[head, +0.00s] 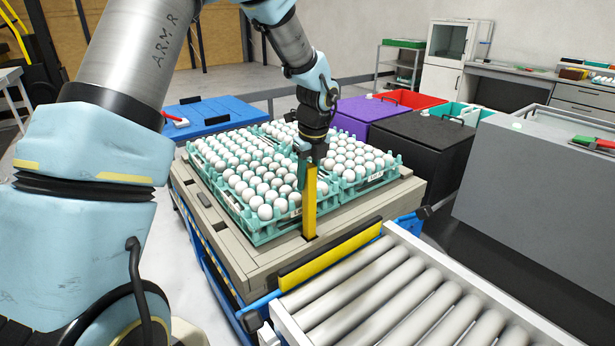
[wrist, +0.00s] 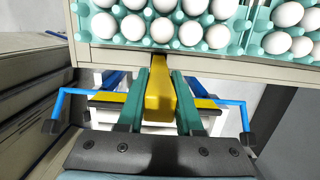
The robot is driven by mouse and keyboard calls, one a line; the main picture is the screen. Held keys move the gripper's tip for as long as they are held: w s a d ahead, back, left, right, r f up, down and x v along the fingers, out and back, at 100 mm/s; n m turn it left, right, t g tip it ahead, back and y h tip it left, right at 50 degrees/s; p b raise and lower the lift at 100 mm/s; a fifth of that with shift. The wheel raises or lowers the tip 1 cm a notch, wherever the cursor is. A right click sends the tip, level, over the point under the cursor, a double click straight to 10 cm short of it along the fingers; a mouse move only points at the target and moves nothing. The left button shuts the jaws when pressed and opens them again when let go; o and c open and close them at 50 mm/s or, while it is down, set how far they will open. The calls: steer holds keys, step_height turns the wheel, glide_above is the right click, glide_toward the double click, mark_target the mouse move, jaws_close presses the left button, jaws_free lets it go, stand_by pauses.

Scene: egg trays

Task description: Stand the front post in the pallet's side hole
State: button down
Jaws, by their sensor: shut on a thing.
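The yellow front post (head: 310,205) stands upright at the front side of the beige pallet (head: 265,262). My gripper (head: 312,163) is above the pallet's front edge, shut on the post's upper part. In the wrist view the post (wrist: 159,95) lies between the two green fingers (wrist: 160,104) and its far end meets the pallet's edge (wrist: 105,55). A dark opening shows at the post's lower end, in line with the side hole (head: 308,238). How deep the end sits in the hole is hidden.
Teal egg trays (head: 262,238) full of white eggs stand on the pallet close behind the post. A yellow bar (head: 330,258) and a roller conveyor (head: 400,300) lie just in front. Purple (head: 368,113) and black (head: 425,145) bins stand to the right.

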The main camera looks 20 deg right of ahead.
mark_target(311, 166)
steer(key=shift+f+b, duration=1)
steer(key=shift+f, duration=1.35)
steer(key=shift+c, duration=2.4)
jaws_free()
steer(key=r, duration=0.3)
steer(key=s+r+b, duration=0.1)
steer(key=r, duration=0.6)
steer(key=shift+s+d+r, duration=0.25)
steer(key=shift+r, duration=0.1)
steer(key=s+a+f+n, duration=0.1)
steer(key=s+a+n, duration=0.2)
steer(key=a+n, duration=0.7)
steer(key=s+a+f+n, duration=0.2)
steer(key=s+a+n, duration=0.1)
steer(key=a+n, duration=0.8)
steer(key=s+a+f+n, duration=0.1)
steer(key=s+a+n, duration=0.3)
steer(key=a+n, duration=0.6)
steer(key=shift+a+f+n+h, duration=0.15)
steer(key=shift+a+n+h, duration=0.15)
steer(key=shift+n, duration=0.1)
